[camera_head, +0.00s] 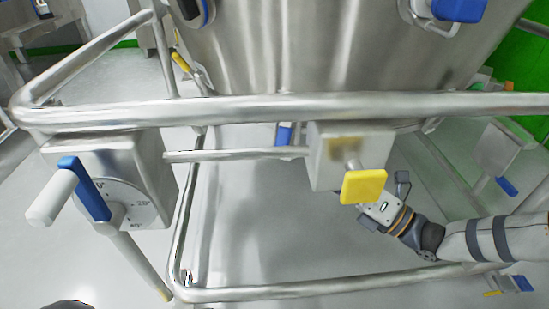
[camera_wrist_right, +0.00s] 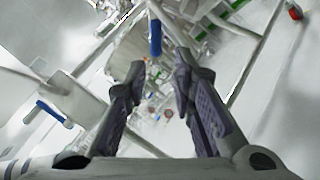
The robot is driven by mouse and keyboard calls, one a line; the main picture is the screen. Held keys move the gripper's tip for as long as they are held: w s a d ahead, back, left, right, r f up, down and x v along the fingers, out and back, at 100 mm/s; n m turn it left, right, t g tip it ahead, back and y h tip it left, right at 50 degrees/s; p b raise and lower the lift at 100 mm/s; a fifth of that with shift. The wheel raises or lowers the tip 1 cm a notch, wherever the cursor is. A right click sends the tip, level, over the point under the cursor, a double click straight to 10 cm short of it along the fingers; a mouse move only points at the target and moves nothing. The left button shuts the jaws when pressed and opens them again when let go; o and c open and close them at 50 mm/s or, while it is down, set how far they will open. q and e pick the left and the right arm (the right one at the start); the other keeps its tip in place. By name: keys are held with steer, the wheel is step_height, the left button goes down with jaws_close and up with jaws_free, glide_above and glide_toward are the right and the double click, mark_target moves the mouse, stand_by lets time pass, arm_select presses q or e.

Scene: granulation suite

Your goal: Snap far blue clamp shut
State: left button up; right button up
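Several blue handles show, and I cannot tell for sure which is the far clamp. In the head view, one small blue handle (camera_head: 284,134) hangs under the steel vessel, behind the front rail. A larger blue handle (camera_head: 460,9) is at the top right on the vessel. My right gripper (camera_head: 394,188) is below the rail, partly hidden by a yellow knob. In the right wrist view its two fingers (camera_wrist_right: 157,72) are apart with nothing between them. A blue handle (camera_wrist_right: 155,38) appears beyond the fingertips; contact is not visible. My left gripper is not in view.
A steel tube rail (camera_head: 250,108) crosses in front of the vessel (camera_head: 310,50). A box with a yellow knob (camera_head: 363,186) hangs close to my right gripper. A box with a blue lever (camera_head: 84,188) is at left. Open floor (camera_head: 250,230) shows inside the frame.

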mark_target(289, 143)
steer(key=x, duration=0.4)
steer(key=b+x, duration=0.1)
steer(key=x, duration=0.3)
steer(key=r+b+x, duration=0.1)
steer(key=x, duration=0.3)
steer(key=shift+d, duration=0.2)
steer(key=shift+c, duration=0.3)
jaws_close()
